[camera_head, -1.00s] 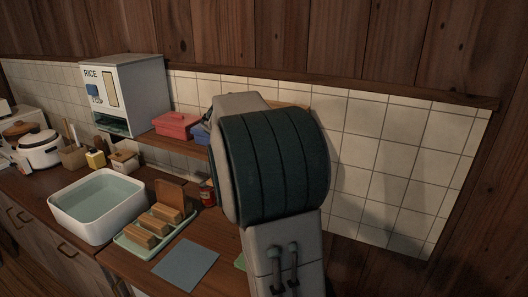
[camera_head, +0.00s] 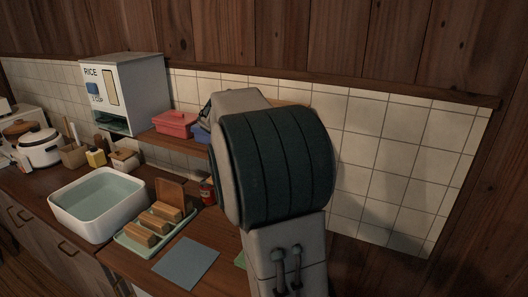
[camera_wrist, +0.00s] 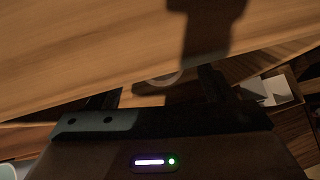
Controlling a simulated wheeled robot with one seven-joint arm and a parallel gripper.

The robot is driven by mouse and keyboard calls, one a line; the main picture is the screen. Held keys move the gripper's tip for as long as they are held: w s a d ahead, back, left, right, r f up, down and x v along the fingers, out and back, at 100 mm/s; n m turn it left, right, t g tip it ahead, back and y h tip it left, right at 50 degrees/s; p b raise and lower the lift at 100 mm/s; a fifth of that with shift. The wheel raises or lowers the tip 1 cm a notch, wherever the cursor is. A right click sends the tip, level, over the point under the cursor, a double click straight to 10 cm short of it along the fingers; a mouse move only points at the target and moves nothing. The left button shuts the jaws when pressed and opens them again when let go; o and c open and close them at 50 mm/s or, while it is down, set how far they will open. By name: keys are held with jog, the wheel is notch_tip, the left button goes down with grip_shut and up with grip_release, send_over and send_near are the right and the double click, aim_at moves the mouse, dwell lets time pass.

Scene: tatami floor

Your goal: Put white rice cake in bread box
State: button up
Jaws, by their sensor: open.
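In the wrist view my gripper (camera_wrist: 162,84) is open, with its dark fingers apart and nothing seen held between them. A pale, round-edged thing (camera_wrist: 165,79) shows between the fingers, partly hidden by a large wooden surface; I cannot tell whether it is the white rice cake. In the head view my arm hides my gripper and part of the counter. I cannot make out a bread box for certain in either view.
A green tray (camera_head: 129,243) with brown blocks, a white basin (camera_head: 66,217) and a blue-grey mat (camera_head: 186,263) lie on the counter. A rice dispenser (camera_head: 142,82) and red box (camera_head: 175,125) stand behind. The wooden surface (camera_wrist: 90,50) is close to my gripper.

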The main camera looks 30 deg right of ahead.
jog(key=v, duration=1)
jog(key=shift+a+r, duration=0.2)
jog(key=shift+s, duration=0.15)
